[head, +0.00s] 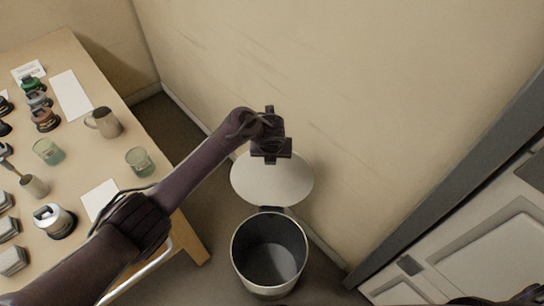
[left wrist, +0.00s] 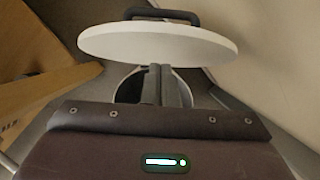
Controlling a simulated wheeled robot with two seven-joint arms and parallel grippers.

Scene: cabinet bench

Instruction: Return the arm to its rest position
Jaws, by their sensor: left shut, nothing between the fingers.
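My left arm reaches in from the left over the floor beside the table. My left gripper (head: 271,156) hangs in front of the raised lid of a bin. Its fingers (left wrist: 165,85) are shut together with nothing between them in the left wrist view. The round pale lid (head: 272,186) stands open behind the bin (head: 268,289), which looks empty inside. The lid (left wrist: 158,45) also shows in the left wrist view, just beyond the fingers, with a dark handle-like bar (left wrist: 162,14). I cannot tell whether the fingers touch the lid.
A wooden table (head: 78,85) at the left holds green glasses (head: 140,160), a jug (head: 104,122), a silver-topped item (head: 53,220) and several small containers. A wall stands behind the bin. A pale panelled cabinet (head: 490,260) is at the right.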

